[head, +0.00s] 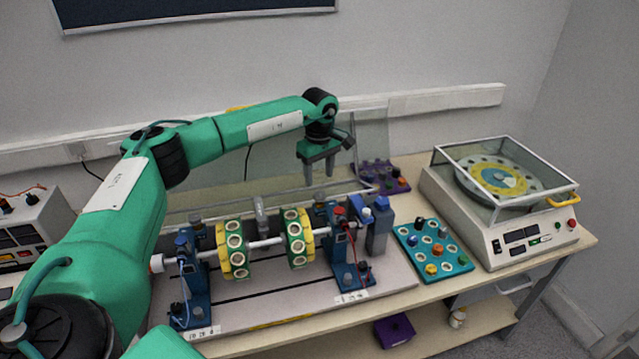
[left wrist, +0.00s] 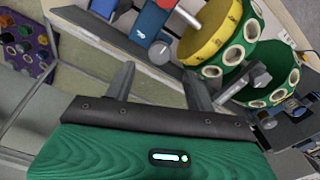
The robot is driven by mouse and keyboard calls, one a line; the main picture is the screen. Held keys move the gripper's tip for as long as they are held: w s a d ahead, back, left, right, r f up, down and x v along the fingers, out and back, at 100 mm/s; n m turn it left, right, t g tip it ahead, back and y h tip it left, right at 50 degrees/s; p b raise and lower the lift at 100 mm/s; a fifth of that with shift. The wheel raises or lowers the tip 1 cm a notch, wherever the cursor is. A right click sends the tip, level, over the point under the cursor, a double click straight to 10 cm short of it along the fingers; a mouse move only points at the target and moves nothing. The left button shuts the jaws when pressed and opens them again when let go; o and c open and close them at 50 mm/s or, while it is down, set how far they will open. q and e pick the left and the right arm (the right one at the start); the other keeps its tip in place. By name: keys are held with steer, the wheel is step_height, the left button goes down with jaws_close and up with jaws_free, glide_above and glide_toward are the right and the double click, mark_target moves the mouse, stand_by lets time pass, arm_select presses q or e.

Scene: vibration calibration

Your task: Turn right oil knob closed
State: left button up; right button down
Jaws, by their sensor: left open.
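The right blue bearing stand (head: 345,250) holds the right end of the shaft. A dark knob (head: 319,197) and a red knob (head: 340,212) sit on its top; I cannot tell for sure which is the right oil knob. My left gripper (head: 320,176) points down above and behind this stand, with its fingers apart and nothing between them. In the left wrist view, a round grey knob (left wrist: 160,53) shows beyond the open fingertips, apart from them, next to blue stand parts (left wrist: 152,20). My right gripper is not in view.
Green-and-yellow discs (head: 232,250) sit on the shaft left of the right stand. A clear guard stands behind the rig. A teal board of knobs (head: 434,250) and a covered turntable machine (head: 500,190) stand to the right. A purple board (head: 383,177) lies behind.

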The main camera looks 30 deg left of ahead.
mark_target(320, 194)
arm_select(q)
steer(key=shift+f+p, duration=0.7)
steer(key=shift+f, duration=2.1)
steer(key=c, duration=1)
